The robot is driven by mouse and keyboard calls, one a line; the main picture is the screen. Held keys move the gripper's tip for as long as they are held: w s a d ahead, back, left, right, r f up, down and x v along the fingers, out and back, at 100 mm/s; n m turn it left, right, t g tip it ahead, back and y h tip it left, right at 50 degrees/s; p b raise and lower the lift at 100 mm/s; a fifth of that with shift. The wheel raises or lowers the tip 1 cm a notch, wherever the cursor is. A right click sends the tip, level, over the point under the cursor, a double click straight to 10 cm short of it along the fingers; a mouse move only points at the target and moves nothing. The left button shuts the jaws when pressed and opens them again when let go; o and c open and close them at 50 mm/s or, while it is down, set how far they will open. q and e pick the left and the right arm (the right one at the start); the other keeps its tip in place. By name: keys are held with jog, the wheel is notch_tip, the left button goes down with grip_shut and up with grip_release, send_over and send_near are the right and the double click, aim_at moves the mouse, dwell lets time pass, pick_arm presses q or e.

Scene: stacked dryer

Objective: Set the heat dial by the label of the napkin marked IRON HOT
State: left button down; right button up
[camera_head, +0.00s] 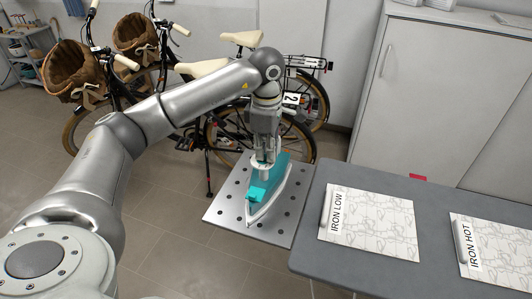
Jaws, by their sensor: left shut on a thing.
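A teal and white iron (268,190) rests on a perforated metal plate (229,206). My left gripper (263,161) points down and is shut on the upper part of the iron. I cannot tell whether it grips the handle or a dial. The heat dial cannot be made out. The napkin marked IRON HOT (503,250) lies at the right edge of the grey table. The napkin marked IRON LOW (372,228) lies to its left. The small care labels cannot be read. My right gripper is not in view.
The grey table (311,257) adjoins the plate on the right. Bicycles (230,128) with wicker baskets stand behind my left arm. A light grey cabinet (432,95) stands behind the table. A small red item (418,177) shows at the table's back edge.

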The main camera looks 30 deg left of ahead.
pick_arm(q)
jog(key=n, duration=0.5)
jog(key=shift+w+a+n+b, duration=0.2)
jog(key=shift+w+n+b, duration=0.05)
jog(key=shift+n+b, duration=0.15)
jog(key=n, duration=0.5)
jog(key=shift+w+a, duration=0.1)
jog(key=shift+a, duration=0.1)
jog(key=n, duration=0.6)
jog(key=shift+a+n, duration=0.25)
jog(key=shift+n, duration=0.15)
jog(key=n, duration=0.5)
jog(key=shift+a, duration=0.2)
jog(key=shift+n, duration=0.4)
jog(key=c, duration=1.6)
grip_release()
